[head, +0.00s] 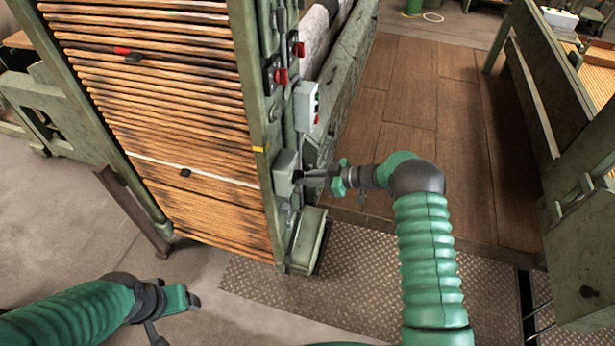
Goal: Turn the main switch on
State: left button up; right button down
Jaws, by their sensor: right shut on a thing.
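A grey-green switch box (285,173) is mounted low on the narrow side of the green machine post. My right gripper (308,178) reaches it from the right and is shut on the small dark switch handle at the box's right side. The fingers hide most of the handle, so I cannot tell its exact position. My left gripper (178,318) is low at the left, over the floor, with its fingers apart and empty. It is well away from the switch box.
Above the switch box are a pale control box (306,106) with buttons and red-handled switches (280,76). A rack of wooden slats (170,110) fills the left. A green machine frame (560,190) stands at the right. Wooden floor (440,110) lies open between them.

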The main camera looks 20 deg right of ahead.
jog(key=shift+s+d+f, duration=0.1)
jog(key=shift+f, duration=0.15)
dwell(0.3)
jog(key=c, duration=1.6)
grip_release()
jog(key=shift+o, duration=0.7)
jog(key=shift+d+r, duration=0.1)
jog(key=v, duration=1.6)
jog(key=shift+d+b, duration=0.4)
jog(key=shift+d, duration=0.05)
